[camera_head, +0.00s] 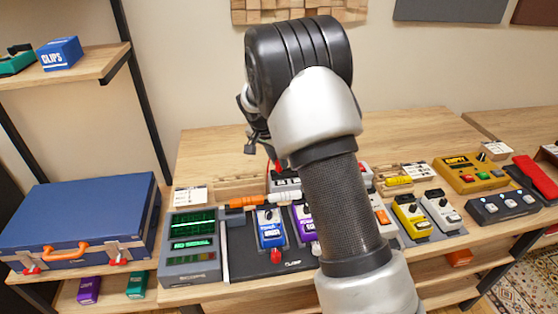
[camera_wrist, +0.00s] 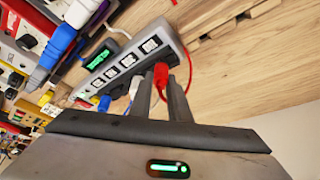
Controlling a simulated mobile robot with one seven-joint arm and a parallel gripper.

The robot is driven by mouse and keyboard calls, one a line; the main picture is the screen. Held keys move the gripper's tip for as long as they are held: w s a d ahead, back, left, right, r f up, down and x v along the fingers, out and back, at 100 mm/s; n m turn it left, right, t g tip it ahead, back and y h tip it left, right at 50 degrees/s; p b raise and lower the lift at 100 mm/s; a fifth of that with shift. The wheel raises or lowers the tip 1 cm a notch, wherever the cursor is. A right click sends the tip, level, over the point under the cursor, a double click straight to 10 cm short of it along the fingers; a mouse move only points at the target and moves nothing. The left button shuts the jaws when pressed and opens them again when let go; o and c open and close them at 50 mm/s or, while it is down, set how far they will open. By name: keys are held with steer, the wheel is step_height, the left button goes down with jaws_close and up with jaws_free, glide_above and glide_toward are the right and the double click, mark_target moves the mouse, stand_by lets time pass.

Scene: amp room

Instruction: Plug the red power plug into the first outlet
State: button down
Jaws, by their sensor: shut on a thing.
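In the wrist view, my gripper (camera_wrist: 161,84) is shut on the red power plug (camera_wrist: 160,74), which sits between its two dark fingers. A red cable (camera_wrist: 188,70) loops away to the right of it. The grey power strip (camera_wrist: 168,30) runs diagonally just beyond the plug, with several white-framed outlets in a row. The plug is close to the strip's right-hand end; I cannot tell whether it touches an outlet. In the head view, my arm covers most of the strip (camera_head: 287,182), and my gripper (camera_head: 262,148) is partly hidden behind the arm.
A green-screened scope (camera_head: 190,260), a blue pedal (camera_head: 270,233) and a purple pedal (camera_head: 304,222) stand in front of the strip. Blue and white plugs show beside the strip in the wrist view. The wooden table (camera_head: 215,150) is bare behind. A blue case (camera_head: 80,215) lies left.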

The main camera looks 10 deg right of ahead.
stand_by(0.3)
steer(key=c, duration=1.2)
jaws_free()
steer(key=shift+r, duration=0.15)
steer(key=shift+r+p, duration=1.8)
steer(key=shift+r, duration=1.6)
